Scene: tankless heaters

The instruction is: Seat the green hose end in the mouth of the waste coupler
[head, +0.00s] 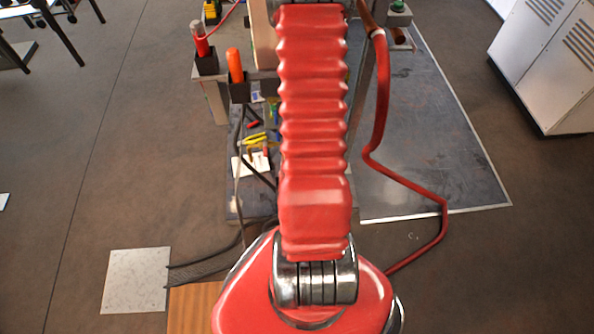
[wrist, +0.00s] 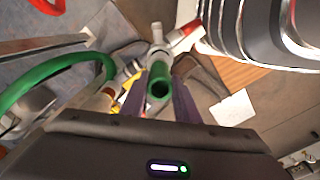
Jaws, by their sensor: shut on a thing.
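My gripper (wrist: 166,90) shows in the wrist view, with two dark purple fingers shut on the green hose end (wrist: 158,84). Its round, dark opening shows between the fingers. A green hose (wrist: 58,72) curves in an arc to the left of the fingers. A white pipe fitting (wrist: 157,52) stands just beyond the held green end; I cannot tell whether they touch or whether this fitting is the waste coupler. In the head view my red arm hides the gripper and the work spot.
In the head view, orange-handled (head: 235,66) and red-handled (head: 201,44) tools stand in holders left of my arm. A red hose (head: 378,110) hangs on the right. A white cabinet (head: 550,65) stands far right. A pale plate (head: 136,280) lies on the floor.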

